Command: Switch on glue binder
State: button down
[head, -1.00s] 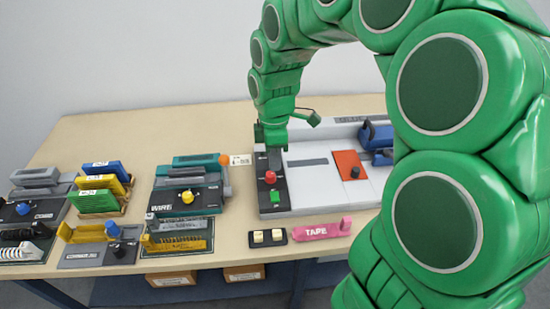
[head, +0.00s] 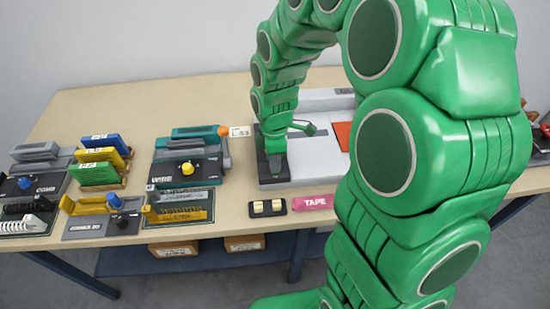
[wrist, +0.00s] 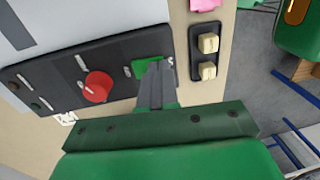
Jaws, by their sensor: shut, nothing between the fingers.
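The glue binder (head: 305,172) is a white and grey machine at the back right of the table, partly hidden behind my arm. Its dark control panel (wrist: 52,75) carries a red knob (wrist: 97,87) and a square green button (wrist: 141,67). My gripper (head: 275,166) points down over this panel and hides the knob and button in the head view. In the wrist view my gripper (wrist: 157,72) is shut and empty, its fingertips over the green button and covering part of it. I cannot tell whether they press it.
A dark plate with two cream switches (head: 267,208) and a pink tape block (head: 311,202) lie in front of the binder. A teal wire binder (head: 187,160), upright coloured books (head: 98,173) and other small machines stand to the left. The back left of the table (head: 120,105) is clear.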

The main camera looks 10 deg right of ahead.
jog(key=shift+s+f, duration=0.1)
jog(key=shift+f, duration=0.1)
dwell(0.3)
jog(key=shift+w+r, duration=0.25)
jog(key=shift+w, duration=0.55)
notch_tip(320, 180, up, 14)
jog(key=w, duration=0.1)
jog(key=shift+w, duration=0.35)
dwell(0.6)
